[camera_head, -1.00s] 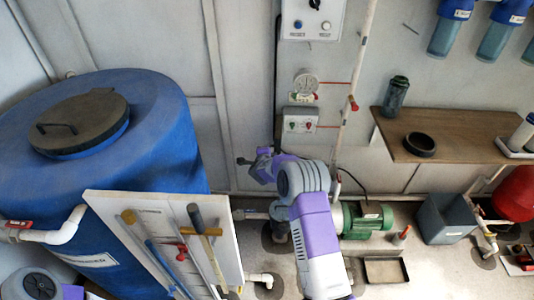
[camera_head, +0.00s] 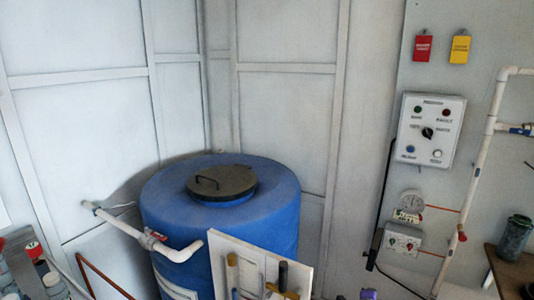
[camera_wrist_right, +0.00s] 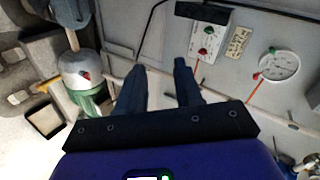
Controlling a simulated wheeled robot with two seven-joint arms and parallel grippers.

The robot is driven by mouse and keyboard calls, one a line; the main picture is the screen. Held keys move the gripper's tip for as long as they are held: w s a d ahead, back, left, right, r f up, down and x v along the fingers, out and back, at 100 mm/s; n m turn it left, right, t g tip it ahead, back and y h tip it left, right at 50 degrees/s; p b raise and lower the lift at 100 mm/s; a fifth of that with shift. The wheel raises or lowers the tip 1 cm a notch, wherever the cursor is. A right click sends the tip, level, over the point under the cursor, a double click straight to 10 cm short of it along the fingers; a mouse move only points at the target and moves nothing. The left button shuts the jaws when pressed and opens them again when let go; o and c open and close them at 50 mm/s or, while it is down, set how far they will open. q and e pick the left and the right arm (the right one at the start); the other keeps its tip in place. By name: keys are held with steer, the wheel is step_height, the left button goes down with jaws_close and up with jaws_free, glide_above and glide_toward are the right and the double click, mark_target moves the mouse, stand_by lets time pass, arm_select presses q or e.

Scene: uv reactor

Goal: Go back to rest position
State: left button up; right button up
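In the right wrist view my right gripper (camera_wrist_right: 159,67) shows two dark fingers. They stand apart with nothing held between them. A white pipe passes behind the fingers, with the wall beyond. In the head view only a small purple piece, probably part of my right arm, shows at the bottom edge, and its gripper cannot be made out. My left gripper is in neither view.
A blue tank (camera_head: 270,217) with a dark lid (camera_head: 222,183) stands in the corner. A white tool board (camera_head: 303,268) is in front of it. A control box (camera_head: 431,130) and gauge (camera_head: 412,201) are on the wall. A dark canister (camera_head: 514,238) stands at right.

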steer(key=s+a+f+n+g+y+p, duration=0.25)
steer(key=s+a+f+n+y, duration=0.25)
steer(key=s+a+f+n, duration=0.6)
arm_select(q)
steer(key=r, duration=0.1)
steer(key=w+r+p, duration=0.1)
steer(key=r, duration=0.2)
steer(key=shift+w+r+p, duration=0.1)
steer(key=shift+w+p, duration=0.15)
steer(key=shift+p, duration=0.1)
arm_select(e)
steer(key=s+a+n+g+y, duration=0.1)
steer(key=s+a+n+g, duration=0.1)
steer(key=s+a, duration=0.3)
steer(key=s+a+n+g+y, duration=0.2)
steer(key=s+a, duration=0.3)
steer(key=s, duration=0.9)
steer(key=s+a+n+g+y, duration=0.2)
steer(key=s+a, duration=0.4)
steer(key=s, duration=0.3)
steer(key=shift+s+f+n+g, duration=0.25)
steer(key=shift+f+n+g, duration=0.15)
steer(key=shift+n+g, duration=0.35)
